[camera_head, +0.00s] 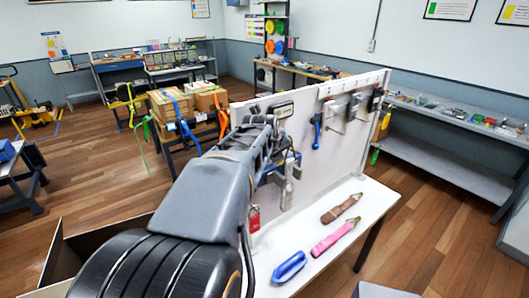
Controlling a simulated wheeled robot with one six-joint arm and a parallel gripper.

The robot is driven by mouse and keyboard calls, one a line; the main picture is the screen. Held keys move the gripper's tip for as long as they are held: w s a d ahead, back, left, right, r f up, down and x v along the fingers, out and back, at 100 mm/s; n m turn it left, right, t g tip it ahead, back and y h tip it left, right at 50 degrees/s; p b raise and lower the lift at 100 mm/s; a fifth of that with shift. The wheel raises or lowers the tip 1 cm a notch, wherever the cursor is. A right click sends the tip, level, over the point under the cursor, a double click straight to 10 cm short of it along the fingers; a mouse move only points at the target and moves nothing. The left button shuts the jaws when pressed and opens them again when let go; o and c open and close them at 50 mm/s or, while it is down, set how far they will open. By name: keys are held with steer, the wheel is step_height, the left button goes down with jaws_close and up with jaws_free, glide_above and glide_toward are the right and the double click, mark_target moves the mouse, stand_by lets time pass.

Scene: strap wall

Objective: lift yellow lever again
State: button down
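I cannot make out a yellow lever on the white panel (345,140); my arm covers part of the panel's left side. My gripper (287,178) is at the panel's face, beside grey metal hardware. Its fingertips are too small and overlapped to show whether they are open or shut, or whether they touch anything. A blue-handled lever (316,130) hangs on the panel to the right of my gripper. Grey metal buckles (335,112) hang further right. A red padlock-like piece (254,218) is low on the panel, left of my gripper.
Blue (289,267), pink (335,238) and brown (341,208) rolled straps lie on the white table (265,245) below the panel. Strapped cardboard boxes (172,104) stand on a bench behind. A grey shelf bench (440,155) is at the right.

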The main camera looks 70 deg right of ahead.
steer(key=shift+f, duration=0.25)
steer(key=c, duration=1.3)
jaws_free()
steer(key=shift+s, duration=0.1)
steer(key=shift+o, duration=0.6)
steer(key=shift+r, duration=0.15)
steer(key=shift+r, duration=0.1)
steer(key=b+v, duration=0.3)
steer(key=v, duration=1)
steer(key=shift+a+r, duration=0.25)
steer(key=shift+r, duration=0.1)
